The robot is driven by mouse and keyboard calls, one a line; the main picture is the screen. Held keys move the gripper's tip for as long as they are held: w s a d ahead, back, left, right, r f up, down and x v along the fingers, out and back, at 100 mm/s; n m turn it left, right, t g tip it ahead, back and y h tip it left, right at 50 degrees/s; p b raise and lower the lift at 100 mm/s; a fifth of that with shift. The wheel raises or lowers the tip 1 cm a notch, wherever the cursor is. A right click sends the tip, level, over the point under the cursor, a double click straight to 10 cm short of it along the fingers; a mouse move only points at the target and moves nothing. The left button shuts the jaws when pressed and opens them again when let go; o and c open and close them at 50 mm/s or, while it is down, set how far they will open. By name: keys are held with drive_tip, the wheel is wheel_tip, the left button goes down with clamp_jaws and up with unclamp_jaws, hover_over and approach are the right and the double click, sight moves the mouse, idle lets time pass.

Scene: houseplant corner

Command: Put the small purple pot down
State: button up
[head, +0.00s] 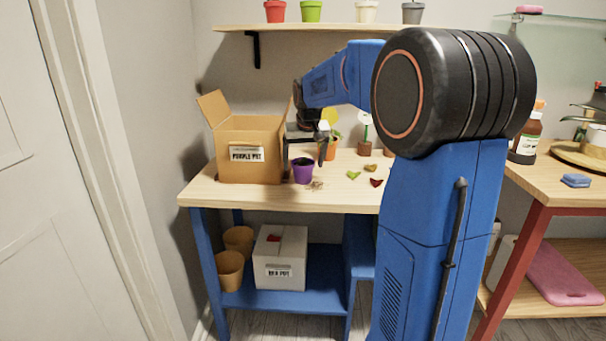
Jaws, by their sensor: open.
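The small purple pot (303,171) stands upright on the wooden bench top (225,197), just right of the open cardboard box (248,140) labelled "PURPLE POT". My gripper (305,152) is right above and around the pot's upper part, with its fingers pointing down. The jaws are open, one finger on each side of the pot in the picture. I cannot tell whether a finger touches the pot. The inside of the box is hidden by its front wall.
Loose leaves (376,183) lie right of the pot, and an orange pot (328,149) with a plant stands behind. A shelf (320,28) with several pots hangs above. A white box (280,257) sits on the lower shelf. My arm hides the bench's right part.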

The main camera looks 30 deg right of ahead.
drive_tip(key=c, duration=1.4)
drive_tip(key=shift+o, duration=0.2)
